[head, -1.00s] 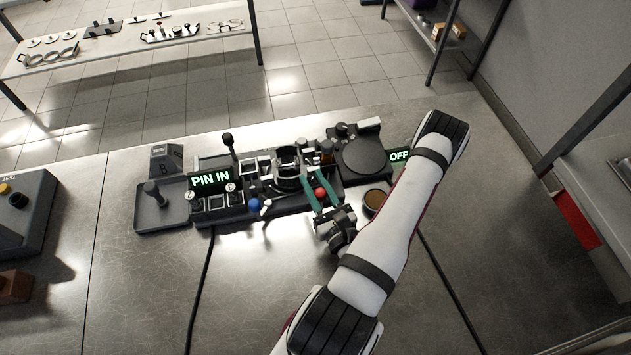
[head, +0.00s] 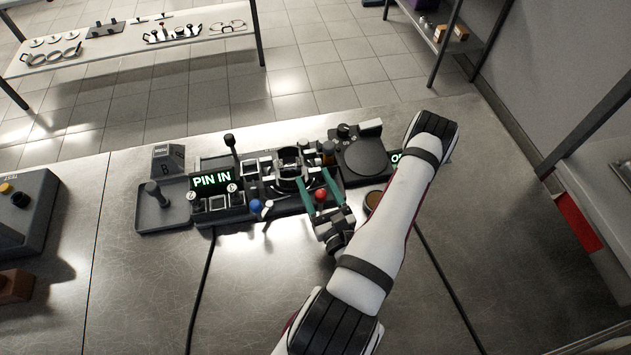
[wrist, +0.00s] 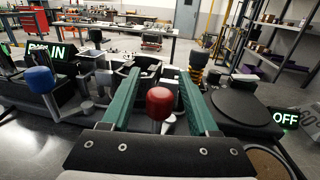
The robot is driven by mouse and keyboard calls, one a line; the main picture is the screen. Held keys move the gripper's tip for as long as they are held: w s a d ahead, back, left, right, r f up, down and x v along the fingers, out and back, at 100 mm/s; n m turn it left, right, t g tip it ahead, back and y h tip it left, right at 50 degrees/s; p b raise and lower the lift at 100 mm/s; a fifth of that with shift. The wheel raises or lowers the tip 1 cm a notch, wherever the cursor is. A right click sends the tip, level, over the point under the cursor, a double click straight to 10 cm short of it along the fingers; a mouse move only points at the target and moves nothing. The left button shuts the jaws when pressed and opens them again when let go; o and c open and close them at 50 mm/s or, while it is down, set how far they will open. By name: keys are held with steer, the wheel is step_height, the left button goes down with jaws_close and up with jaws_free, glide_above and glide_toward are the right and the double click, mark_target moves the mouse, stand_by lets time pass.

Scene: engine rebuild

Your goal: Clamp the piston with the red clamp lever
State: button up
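The red clamp lever (head: 321,195) stands at the front of the black fixture, and its red knob (wrist: 160,103) shows large in the wrist view. My gripper (head: 319,190) is open, with one green finger on each side of the red knob. In the wrist view, my gripper (wrist: 158,95) shows gaps between the knob and both fingers. The piston seat area (head: 288,163) is a dark round holder behind the lever; the piston itself is hard to make out there.
A blue-knobbed lever (head: 255,205) stands left of the red one. A "PIN IN" display (head: 212,178) is further left. A round dark platform (head: 363,152) and an "OFF" display (wrist: 285,117) are on the right.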

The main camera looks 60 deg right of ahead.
steer(key=v, duration=1)
steer(key=shift+s+a, duration=0.1)
steer(key=shift+s, duration=0.2)
steer(key=shift+s+a, duration=0.5)
steer(key=shift+a, duration=0.05)
steer(key=s+d+n+t+y, duration=0.1)
steer(key=n+y, duration=0.1)
steer(key=s+d+f+n+t+y, duration=0.1)
steer(key=d+n+y, duration=0.1)
steer(key=y, duration=0.1)
steer(key=s+d+n+t+y, duration=0.1)
steer(key=n+t+y, duration=0.1)
steer(key=shift+s+d+f, duration=0.25)
steer(key=shift+s+f, duration=0.15)
steer(key=d+n+y, duration=0.1)
steer(key=y, duration=0.2)
steer(key=d+r+n+g+y, duration=0.1)
steer(key=d+y, duration=0.1)
steer(key=y, duration=0.1)
steer(key=d+r+n+y, duration=0.1)
steer(key=n+y, duration=0.1)
steer(key=shift+s+d+y, duration=0.25)
steer(key=shift+s+y, duration=0.15)
steer(key=x, duration=1.5)
steer(key=shift+w+a+f, duration=0.15)
steer(key=shift+w, duration=0.1)
jaws_close()
